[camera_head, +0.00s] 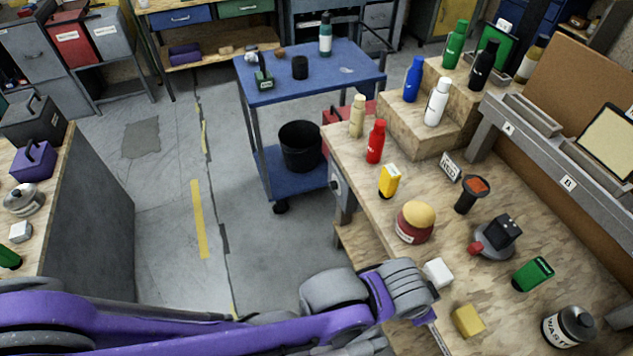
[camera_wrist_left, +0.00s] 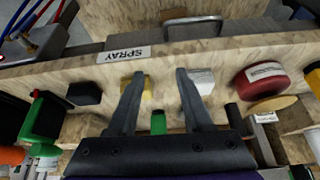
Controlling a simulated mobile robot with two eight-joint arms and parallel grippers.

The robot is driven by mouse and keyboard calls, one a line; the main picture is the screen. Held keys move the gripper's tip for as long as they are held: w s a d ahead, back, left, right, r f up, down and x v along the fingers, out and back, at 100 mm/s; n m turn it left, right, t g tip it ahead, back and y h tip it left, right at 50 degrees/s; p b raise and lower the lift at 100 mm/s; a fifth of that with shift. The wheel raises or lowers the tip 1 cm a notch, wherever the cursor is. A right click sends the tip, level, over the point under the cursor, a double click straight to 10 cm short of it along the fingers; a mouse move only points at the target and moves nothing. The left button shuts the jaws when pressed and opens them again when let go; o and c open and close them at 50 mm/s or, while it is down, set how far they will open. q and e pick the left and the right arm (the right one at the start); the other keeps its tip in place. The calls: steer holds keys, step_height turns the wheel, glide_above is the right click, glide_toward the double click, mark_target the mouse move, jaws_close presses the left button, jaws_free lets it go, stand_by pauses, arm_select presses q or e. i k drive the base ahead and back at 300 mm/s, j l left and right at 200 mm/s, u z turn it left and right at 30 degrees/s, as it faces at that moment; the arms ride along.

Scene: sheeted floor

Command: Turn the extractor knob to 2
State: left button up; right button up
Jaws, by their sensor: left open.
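I cannot identify an extractor knob with a readable scale in either view. A dark round knob-like part (camera_head: 335,185) sits on the grey end of the workbench in the head view; its marks are too small to read. My left arm reaches in from the left, over the near edge of the workbench. In the left wrist view my left gripper (camera_wrist_left: 159,74) is open, with nothing seen held between its fingers. The bench edge with a SPRAY label (camera_wrist_left: 123,55) lies beyond the fingertips. My right gripper is not in view.
The workbench (camera_head: 440,215) carries a red jar (camera_head: 413,228), a yellow bottle (camera_head: 389,181), a white block (camera_head: 438,272), a yellow block (camera_head: 467,320) and a black device with a red knob (camera_head: 495,238). A blue cart (camera_head: 335,75) stands behind. Floor between benches is mostly clear.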

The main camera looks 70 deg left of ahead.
mark_target(334, 185)
steer(key=u, duration=2.25)
steer(key=i+j+u, duration=0.1)
steer(key=j, duration=0.3)
steer(key=i+j, duration=0.3)
steer(key=j+u, duration=0.05)
steer(key=j, duration=0.1)
